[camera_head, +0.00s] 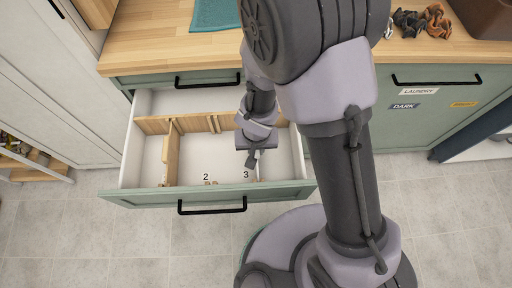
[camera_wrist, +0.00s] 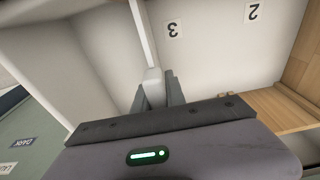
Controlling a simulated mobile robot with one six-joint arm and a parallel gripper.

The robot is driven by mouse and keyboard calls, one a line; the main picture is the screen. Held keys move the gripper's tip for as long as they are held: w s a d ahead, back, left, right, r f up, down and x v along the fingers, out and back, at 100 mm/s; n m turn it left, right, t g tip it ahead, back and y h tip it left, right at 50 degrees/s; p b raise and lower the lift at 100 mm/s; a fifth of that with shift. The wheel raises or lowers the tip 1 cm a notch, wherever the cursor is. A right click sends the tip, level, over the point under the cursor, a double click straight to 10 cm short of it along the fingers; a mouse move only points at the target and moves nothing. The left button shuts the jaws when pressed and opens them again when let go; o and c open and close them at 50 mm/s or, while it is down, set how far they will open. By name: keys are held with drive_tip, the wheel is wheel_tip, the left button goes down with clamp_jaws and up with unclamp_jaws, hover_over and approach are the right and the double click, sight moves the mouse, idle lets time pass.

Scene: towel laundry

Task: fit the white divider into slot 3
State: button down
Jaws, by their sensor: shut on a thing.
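My gripper (camera_head: 252,159) is inside the open drawer (camera_head: 128,160), near its right side and close to the label 3. In the wrist view my gripper (camera_wrist: 155,92) is shut on the white divider (camera_wrist: 144,35). The divider shows there as a narrow white strip running away from the fingers, beside the label 3 (camera_wrist: 174,29). Label 3 also shows on the drawer's front inside (camera_head: 246,174), with label 2 (camera_head: 206,177) left of it. In the head view my arm and gripper mostly hide the divider. I cannot tell whether its ends sit in a slot.
A wooden divider (camera_head: 171,155) stands in the drawer's left part, and a notched wooden rail (camera_head: 195,124) crosses the back. The worktop (camera_head: 150,55) is above, with a teal towel (camera_head: 214,14) and dark and brown items (camera_head: 425,20). The drawer's middle is mostly clear.

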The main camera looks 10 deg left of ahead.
drive_tip(key=c, duration=0.9)
unclamp_jaws()
wheel_tip(320, 180, up, 7)
drive_tip(key=p, duration=0.6)
